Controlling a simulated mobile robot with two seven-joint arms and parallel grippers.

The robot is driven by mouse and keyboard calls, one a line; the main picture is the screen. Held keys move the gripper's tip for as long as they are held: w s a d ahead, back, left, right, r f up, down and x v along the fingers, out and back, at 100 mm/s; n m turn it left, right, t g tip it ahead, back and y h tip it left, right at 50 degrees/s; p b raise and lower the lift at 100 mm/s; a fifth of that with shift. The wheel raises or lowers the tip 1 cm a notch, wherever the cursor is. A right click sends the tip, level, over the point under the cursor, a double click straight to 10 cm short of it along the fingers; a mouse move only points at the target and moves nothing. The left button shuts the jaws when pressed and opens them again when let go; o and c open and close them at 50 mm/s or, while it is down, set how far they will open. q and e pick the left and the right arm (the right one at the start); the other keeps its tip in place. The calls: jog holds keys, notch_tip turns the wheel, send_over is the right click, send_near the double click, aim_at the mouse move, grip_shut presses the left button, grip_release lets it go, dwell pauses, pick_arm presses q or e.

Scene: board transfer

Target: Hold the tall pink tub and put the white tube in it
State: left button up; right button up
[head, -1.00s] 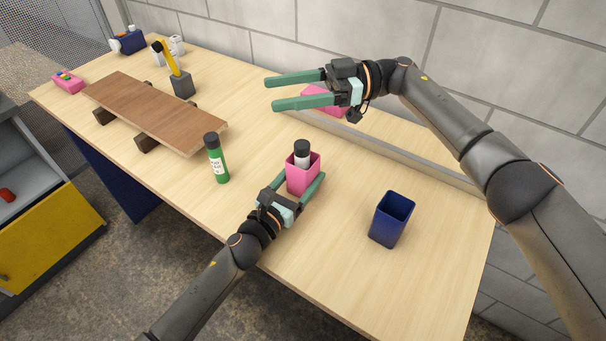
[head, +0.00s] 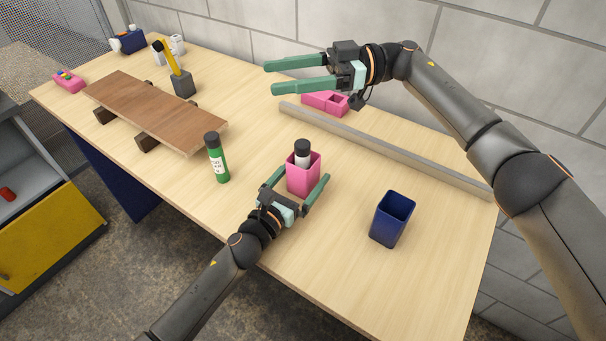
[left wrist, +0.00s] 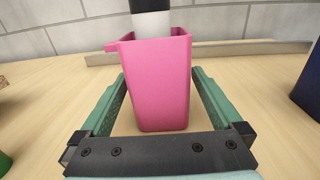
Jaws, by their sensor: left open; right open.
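The tall pink tub (head: 303,180) stands upright on the table, and it fills the middle of the left wrist view (left wrist: 156,85). The white tube (head: 302,155) with a black cap stands in the tub, its upper part above the rim; its lower part is hidden. It also shows at the top of the left wrist view (left wrist: 152,24). My left gripper (head: 299,182) is open, with its fingers on either side of the tub and gaps to its walls. My right gripper (head: 270,78) is open and empty, raised above the back of the table.
A dark blue tub (head: 391,220) stands to the right. A green tube (head: 217,160) stands to the left, near a wooden board (head: 150,112) on blocks. A low pink container (head: 325,103) lies at the back by a grey rail (head: 385,150). The front right table is clear.

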pick_arm(q)
jog(key=v, duration=1.2)
jog(key=shift+f, duration=0.1)
